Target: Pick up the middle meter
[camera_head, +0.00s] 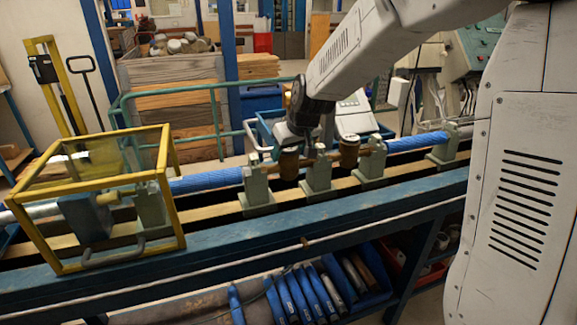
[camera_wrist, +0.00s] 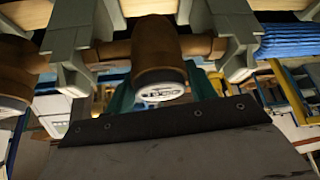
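The middle meter (camera_head: 289,165) is a brass-brown cylinder in the pipe line, between two grey-green supports. It fills the centre of the wrist view (camera_wrist: 158,55), with its pale round face showing. My gripper (camera_head: 292,138) is right above it in the head view, pointing down. In the wrist view, my teal fingers (camera_wrist: 162,98) stand apart, one on each side of the meter's face. I cannot tell whether they touch it. Another brass meter (camera_head: 349,153) sits to the right, also at the left edge of the wrist view (camera_wrist: 14,75).
A yellow-framed clear cage (camera_head: 167,205) stands over the left of the bench (camera_head: 230,246). Blue pipes (camera_head: 207,180) run along the line. Grey-green supports (camera_head: 257,190) stand close beside the meter. A white indicator box (camera_head: 355,118) is behind.

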